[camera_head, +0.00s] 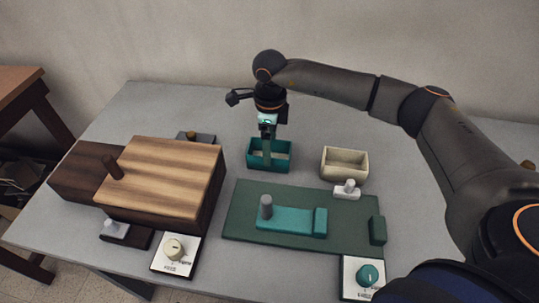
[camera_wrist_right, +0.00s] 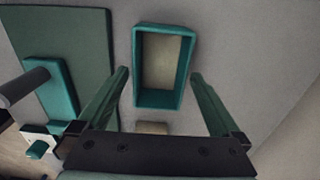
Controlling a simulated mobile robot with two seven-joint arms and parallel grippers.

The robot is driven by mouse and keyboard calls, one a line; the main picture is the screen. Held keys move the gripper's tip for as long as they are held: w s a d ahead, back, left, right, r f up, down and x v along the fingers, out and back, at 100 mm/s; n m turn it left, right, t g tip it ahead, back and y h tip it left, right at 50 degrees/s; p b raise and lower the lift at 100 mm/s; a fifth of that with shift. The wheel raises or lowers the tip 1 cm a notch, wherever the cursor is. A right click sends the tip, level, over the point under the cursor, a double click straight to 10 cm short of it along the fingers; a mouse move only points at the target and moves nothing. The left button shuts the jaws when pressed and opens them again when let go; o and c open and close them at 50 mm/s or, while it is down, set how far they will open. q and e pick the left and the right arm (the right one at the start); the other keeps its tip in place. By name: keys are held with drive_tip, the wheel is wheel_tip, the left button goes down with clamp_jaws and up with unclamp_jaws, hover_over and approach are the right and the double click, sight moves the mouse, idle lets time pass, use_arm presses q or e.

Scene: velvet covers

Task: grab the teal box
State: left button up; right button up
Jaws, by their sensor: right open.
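The teal box (camera_head: 275,167) is a small open-topped box on the grey table, behind the green board. In the right wrist view the teal box (camera_wrist_right: 157,101) shows its rim and pale inside, ahead of my gripper and roughly centred between the fingers. My right gripper (camera_head: 267,158) points down over the box and hides part of its inside. In the wrist view its two green fingers (camera_wrist_right: 160,75) are spread wide on either side with nothing between them. I cannot tell exactly how far the fingertips are above the rim. My left gripper is not in view.
A cream box (camera_head: 345,163) stands right of the teal box. A green board (camera_head: 240,225) with a teal block (camera_head: 290,221) and grey peg lies in front. A wooden box (camera_head: 170,175) stands left. Two dials (camera_head: 175,250) (camera_head: 367,275) sit at the front.

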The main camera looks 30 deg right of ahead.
wheel_tip(320, 180, down, 2)
drive_tip(key=c, duration=1.2)
drive_tip(key=shift+r, duration=0.1)
